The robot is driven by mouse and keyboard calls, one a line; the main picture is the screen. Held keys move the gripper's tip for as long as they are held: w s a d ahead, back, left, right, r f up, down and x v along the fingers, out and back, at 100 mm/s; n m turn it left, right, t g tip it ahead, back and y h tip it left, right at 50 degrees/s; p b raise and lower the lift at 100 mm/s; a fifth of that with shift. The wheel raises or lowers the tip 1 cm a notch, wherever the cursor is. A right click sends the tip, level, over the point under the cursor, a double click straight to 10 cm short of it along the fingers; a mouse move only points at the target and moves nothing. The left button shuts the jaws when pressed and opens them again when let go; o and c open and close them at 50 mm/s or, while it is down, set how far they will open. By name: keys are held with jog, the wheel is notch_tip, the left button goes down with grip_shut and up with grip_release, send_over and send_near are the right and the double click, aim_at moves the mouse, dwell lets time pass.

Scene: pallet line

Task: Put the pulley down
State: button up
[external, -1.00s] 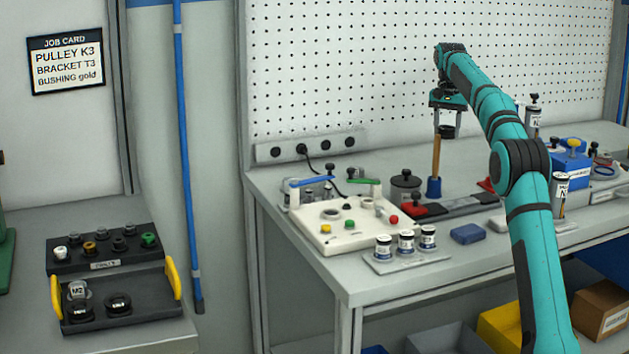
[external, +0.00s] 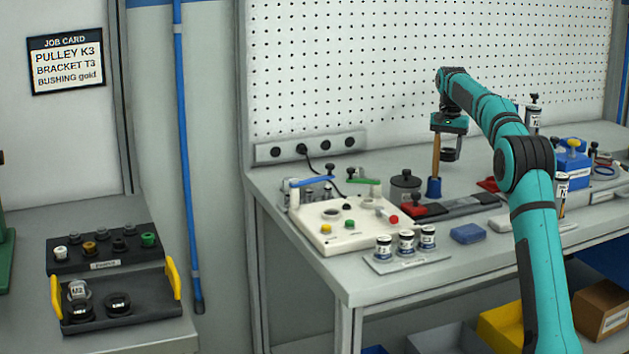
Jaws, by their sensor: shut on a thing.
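The pulley's marking is too small to read. The arm reaches in from the right front and hides part of the bench behind it.
A white fixture board (external: 345,238) with coloured buttons and clamps stands at the bench's left. A grey canister (external: 405,188), a red-and-black piece (external: 430,209), labelled jars (external: 406,241) and a blue block (external: 468,233) stand nearby. A dark tray (external: 130,285) lies on the left table.

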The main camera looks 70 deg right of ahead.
aim_at(448, 151)
jog(key=shift+f, duration=1.5)
jog(key=shift+f, duration=0.1)
jog(key=o, duration=1.1)
jog(key=shift+c, duration=0.2)
notch_tip(448, 151, up, 12)
jog(key=shift+f, duration=0.25)
jog(key=shift+r, duration=0.4)
